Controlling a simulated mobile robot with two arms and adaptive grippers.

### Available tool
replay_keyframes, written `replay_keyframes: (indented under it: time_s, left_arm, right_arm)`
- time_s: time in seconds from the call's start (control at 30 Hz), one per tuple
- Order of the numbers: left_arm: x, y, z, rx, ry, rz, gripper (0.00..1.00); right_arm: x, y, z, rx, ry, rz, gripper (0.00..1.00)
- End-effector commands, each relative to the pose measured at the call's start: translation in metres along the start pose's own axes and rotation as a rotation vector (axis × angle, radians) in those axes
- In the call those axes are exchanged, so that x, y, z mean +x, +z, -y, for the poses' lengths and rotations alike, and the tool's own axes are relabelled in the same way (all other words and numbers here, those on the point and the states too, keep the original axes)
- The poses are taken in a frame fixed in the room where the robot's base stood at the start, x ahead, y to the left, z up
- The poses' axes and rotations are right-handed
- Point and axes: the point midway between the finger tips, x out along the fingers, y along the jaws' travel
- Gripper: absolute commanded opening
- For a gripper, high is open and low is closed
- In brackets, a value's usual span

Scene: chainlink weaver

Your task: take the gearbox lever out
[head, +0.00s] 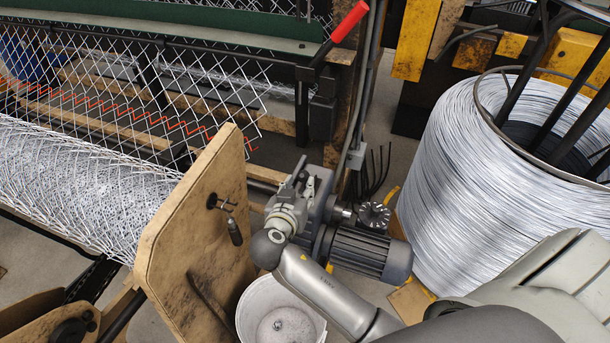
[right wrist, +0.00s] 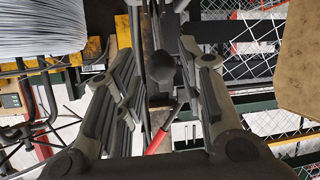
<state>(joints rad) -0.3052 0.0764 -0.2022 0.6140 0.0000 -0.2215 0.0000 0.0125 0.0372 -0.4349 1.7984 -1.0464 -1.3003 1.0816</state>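My right gripper (head: 300,190) is over the grey gearbox and motor (head: 368,252) in the head view. In the right wrist view my right gripper (right wrist: 161,75) is open, with its fingers apart on both sides. A dark rounded knob (right wrist: 161,66), which looks like the end of the gearbox lever, stands between the fingers with a visible gap on each side. In the head view the gripper covers this spot, and I cannot make out the lever there. My left gripper is not in view.
A wooden plate (head: 190,215) with a small black-handled crank (head: 234,230) stands left of the gripper. A white bucket (head: 262,300) sits below. A large wire coil (head: 470,190) is at right. A red-handled lever (head: 350,20) rises behind, and wire mesh fills the left.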

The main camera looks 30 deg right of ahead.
Motion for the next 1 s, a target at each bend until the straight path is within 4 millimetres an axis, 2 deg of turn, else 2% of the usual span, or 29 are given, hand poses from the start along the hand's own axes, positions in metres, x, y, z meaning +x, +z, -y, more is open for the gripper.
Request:
replay_keyframes:
  time_s: [0.1,0.3,0.5,0.77,1.0]
  left_arm:
    - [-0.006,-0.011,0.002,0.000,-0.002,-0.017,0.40]
    - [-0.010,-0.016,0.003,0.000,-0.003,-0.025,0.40]
    - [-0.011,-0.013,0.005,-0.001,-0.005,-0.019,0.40]
    - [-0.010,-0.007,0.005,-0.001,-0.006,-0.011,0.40]
    - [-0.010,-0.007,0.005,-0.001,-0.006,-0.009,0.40]
  right_arm:
    - [0.024,-0.002,-0.001,-0.005,0.002,-0.002,0.36]
    - [0.054,-0.001,0.000,-0.003,0.001,0.000,0.36]
    - [0.067,0.000,0.000,-0.002,0.000,0.001,0.36]
    - [0.068,0.001,0.000,-0.002,-0.001,0.002,0.36]
    - [0.068,0.001,0.000,-0.002,-0.001,0.002,0.06]
